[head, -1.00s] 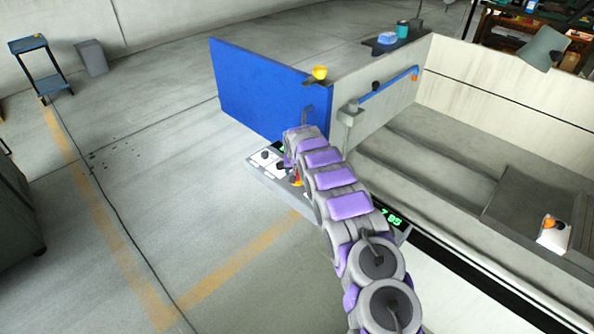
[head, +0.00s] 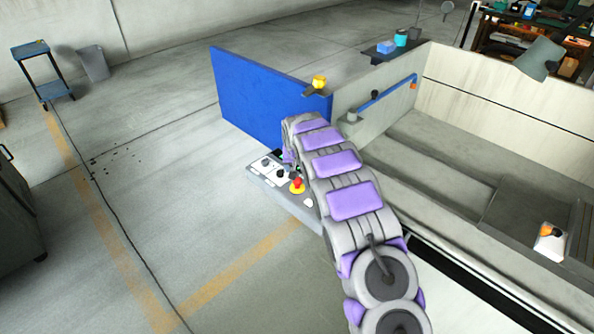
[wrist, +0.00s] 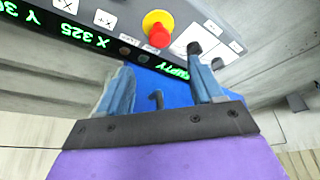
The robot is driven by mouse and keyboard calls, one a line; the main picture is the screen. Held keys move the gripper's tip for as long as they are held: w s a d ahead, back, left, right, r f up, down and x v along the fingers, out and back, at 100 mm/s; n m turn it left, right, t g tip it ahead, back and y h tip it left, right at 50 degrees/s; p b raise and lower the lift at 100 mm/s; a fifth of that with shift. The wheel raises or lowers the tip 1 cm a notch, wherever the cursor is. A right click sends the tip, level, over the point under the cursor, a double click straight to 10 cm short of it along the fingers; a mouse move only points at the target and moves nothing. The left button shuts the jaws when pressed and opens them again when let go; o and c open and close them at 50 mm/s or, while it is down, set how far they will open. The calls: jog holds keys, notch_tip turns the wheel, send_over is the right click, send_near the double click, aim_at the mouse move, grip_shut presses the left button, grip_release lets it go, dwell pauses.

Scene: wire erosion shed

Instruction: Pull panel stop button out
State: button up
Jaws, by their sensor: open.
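The red stop button (head: 297,184) with its yellow collar sits on the light control panel (head: 268,172) at the machine's near edge. In the wrist view the red button (wrist: 159,34) stands on the panel near the top, beyond the fingertips. My gripper (wrist: 157,70) is open, its two blue-grey fingers apart, with nothing between them. The button lies beyond the gap and apart from the fingers. In the head view my arm hides the gripper and part of the panel.
The panel carries black knobs (head: 281,175), white keys (wrist: 104,19) and a green readout (wrist: 84,35). A blue wall (head: 270,95) stands behind it. A yellow object (head: 319,82) sits on the wall corner. Open floor lies to the left.

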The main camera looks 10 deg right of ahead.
jog(key=v, duration=0.6)
jog(key=shift+r+p, duration=0.3)
jog(key=shift+p, duration=0.1)
jog(key=shift+s+a, duration=0.1)
jog(key=shift+a, duration=0.05)
jog(key=s+d+r+g, duration=0.1)
jog(key=s+r, duration=0.3)
jog(key=s, duration=0.5)
jog(key=s+d+r+g, duration=0.1)
jog(key=s+r, duration=0.3)
jog(key=s, duration=0.4)
jog(key=s+d+r+g, duration=0.1)
jog(key=s+d+r, duration=0.1)
jog(key=s+r, duration=0.5)
jog(key=s+a+f+n+g, duration=0.1)
jog(key=s, duration=1.6)
jog(key=s+a+f+g, duration=0.2)
jog(key=s, duration=1.6)
jog(key=shift+a+n+y, duration=0.2)
jog(key=shift+n+y, duration=0.1)
jog(key=shift+n, duration=0.1)
